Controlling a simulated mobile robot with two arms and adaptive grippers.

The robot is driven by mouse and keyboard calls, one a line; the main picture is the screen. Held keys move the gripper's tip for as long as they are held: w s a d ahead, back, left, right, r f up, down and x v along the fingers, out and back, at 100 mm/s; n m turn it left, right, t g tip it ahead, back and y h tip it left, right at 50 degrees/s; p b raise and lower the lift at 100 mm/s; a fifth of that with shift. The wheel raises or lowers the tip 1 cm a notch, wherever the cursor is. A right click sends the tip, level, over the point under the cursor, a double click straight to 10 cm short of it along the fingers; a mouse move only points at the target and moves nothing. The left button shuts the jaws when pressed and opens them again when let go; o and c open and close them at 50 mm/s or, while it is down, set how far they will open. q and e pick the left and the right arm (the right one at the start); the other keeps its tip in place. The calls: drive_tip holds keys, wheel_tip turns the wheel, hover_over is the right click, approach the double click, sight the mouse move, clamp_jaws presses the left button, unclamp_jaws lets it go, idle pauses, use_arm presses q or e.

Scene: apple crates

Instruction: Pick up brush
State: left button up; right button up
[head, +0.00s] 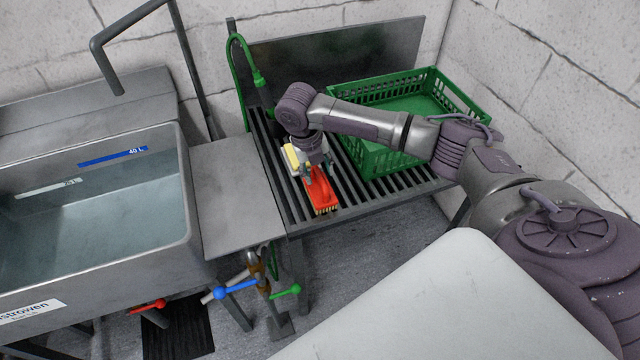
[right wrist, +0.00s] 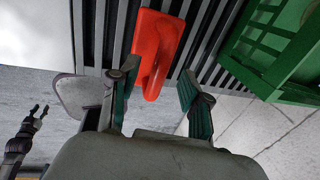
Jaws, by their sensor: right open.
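A red brush (head: 322,194) lies on the slatted metal rack, its bristles showing at the near end. My right gripper (head: 318,172) is just above its far part, pointing down. In the right wrist view the red brush (right wrist: 156,50) shows beyond and between the spread fingers of my right gripper (right wrist: 158,88). The fingers are open and apart from each other; whether one touches the brush I cannot tell. Small and dark at the left of the right wrist view is what looks like my left gripper (right wrist: 36,114); its jaw state is unclear.
A green crate (head: 395,160) stands on the rack (head: 350,190), right of the brush. A pale yellow item (head: 291,157) sits beside my right gripper, partly hidden. A water-filled sink (head: 190,190) is at left, with a green hose (head: 235,50) at the rack's back.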

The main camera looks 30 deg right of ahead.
sight(322, 197)
drive_tip(key=shift+s+d+f, duration=0.1)
drive_tip(key=shift+d+f, duration=0.05)
drive_tip(key=shift+f, duration=0.6)
drive_tip(key=shift+s+d+f, duration=0.1)
drive_tip(key=shift+f, duration=0.6)
drive_tip(key=shift+w, duration=0.1)
clamp_jaws()
